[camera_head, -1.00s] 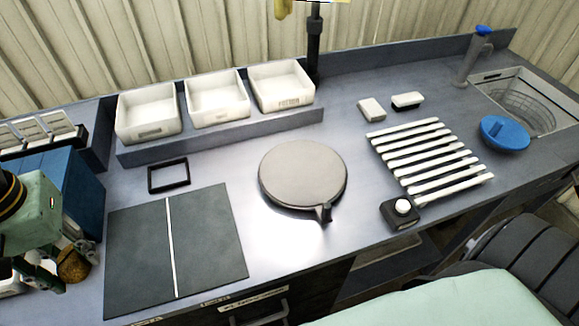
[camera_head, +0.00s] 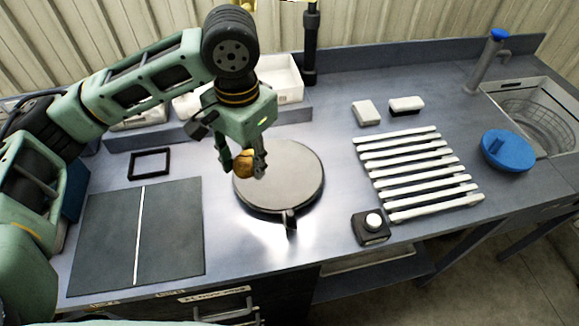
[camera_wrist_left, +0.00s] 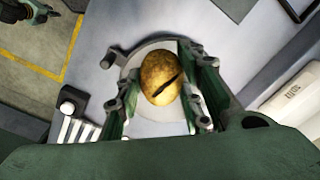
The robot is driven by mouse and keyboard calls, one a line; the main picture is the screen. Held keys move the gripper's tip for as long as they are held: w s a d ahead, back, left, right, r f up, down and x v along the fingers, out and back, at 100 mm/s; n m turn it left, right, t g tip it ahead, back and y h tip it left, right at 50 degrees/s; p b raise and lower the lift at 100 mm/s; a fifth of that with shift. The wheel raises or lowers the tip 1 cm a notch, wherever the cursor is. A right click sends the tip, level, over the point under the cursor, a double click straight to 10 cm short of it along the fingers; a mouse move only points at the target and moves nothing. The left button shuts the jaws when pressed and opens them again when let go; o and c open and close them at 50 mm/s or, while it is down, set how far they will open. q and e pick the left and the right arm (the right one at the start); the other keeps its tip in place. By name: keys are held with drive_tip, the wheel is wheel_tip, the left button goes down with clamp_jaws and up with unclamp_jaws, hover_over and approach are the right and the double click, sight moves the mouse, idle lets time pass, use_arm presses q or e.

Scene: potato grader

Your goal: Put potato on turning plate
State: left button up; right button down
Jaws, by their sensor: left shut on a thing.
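My left gripper (camera_head: 243,164) is shut on a brown potato (camera_head: 244,161) and holds it over the left part of the round grey turning plate (camera_head: 290,172). In the left wrist view the potato (camera_wrist_left: 161,78) sits between the two fingers (camera_wrist_left: 157,95), with a dark slit-like mark on its skin. The plate (camera_wrist_left: 150,126) shows behind it and is partly hidden by the potato and fingers. I cannot tell whether the potato touches the plate. A dark pointer (camera_head: 290,218) stands at the plate's front edge.
A dark mat (camera_head: 170,235) with a white line lies left of the plate, behind it a black frame (camera_head: 149,164). White bins (camera_head: 283,77) stand at the back, partly hidden by my arm.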

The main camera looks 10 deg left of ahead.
use_arm(q)
drive_tip(key=w+d+m+p, duration=0.3)
drive_tip(key=w+d+m, duration=0.1)
drive_tip(key=d+m, duration=0.95)
drive_tip(key=p, duration=0.3)
hover_over(278, 172)
drive_tip(key=shift+m, duration=0.35)
wheel_tip(278, 172, down, 7)
drive_tip(key=shift+r, duration=0.2)
drive_tip(key=shift+a+f, duration=0.1)
drive_tip(key=shift+f, duration=0.1)
wheel_tip(278, 172, down, 3)
drive_tip(key=shift+f+p, duration=0.1)
drive_tip(key=shift+p, duration=0.5)
drive_tip(key=shift+f, duration=0.35)
drive_tip(key=shift+f, duration=0.1)
